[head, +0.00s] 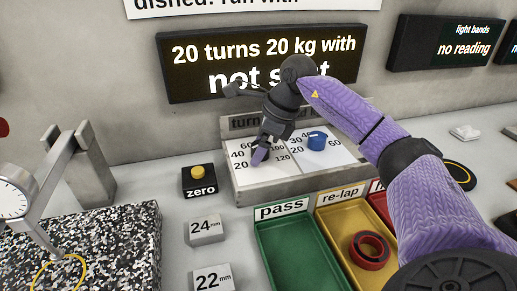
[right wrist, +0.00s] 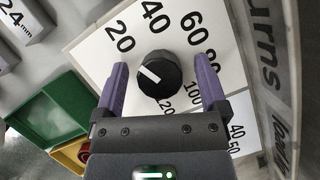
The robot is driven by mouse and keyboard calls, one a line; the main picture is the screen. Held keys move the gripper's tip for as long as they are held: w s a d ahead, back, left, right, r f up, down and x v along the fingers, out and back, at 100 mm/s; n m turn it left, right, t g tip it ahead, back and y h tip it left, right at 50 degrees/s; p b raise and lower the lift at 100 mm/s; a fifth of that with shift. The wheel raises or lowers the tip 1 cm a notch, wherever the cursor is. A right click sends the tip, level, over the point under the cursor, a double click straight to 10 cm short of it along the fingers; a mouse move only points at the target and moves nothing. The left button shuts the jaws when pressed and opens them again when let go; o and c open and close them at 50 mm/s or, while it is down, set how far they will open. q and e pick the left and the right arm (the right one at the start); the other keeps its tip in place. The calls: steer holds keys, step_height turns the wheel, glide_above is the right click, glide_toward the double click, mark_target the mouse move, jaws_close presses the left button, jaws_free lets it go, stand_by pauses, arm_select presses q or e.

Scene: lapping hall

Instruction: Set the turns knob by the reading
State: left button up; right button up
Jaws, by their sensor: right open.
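The turns knob (right wrist: 158,72) is black and round with a white pointer mark slanting up-left, roughly to the 20 on its white dial. My right gripper (right wrist: 162,77) is open, one purple finger on each side of the knob; I cannot tell whether they touch it. In the head view my right gripper (head: 262,148) is over the left half of the dial panel (head: 300,181) and hides most of the knob. The wall display (head: 180,75) reads "20 turns 20 kg with" and a partly covered line, "not s…t". My left gripper is out of view.
A blue knob (head: 317,140) stands on the panel's right dial. A zero button (head: 198,180) and marked blocks (head: 206,229) are to the left. Green (head: 300,250) and yellow (head: 345,225) trays lie in front. A second display (head: 445,45) reads "no reading".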

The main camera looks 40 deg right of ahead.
steer(key=c, duration=0.5)
jaws_close()
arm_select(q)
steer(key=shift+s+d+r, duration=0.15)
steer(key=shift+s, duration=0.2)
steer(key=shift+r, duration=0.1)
arm_select(e)
steer(key=shift+r, duration=0.1)
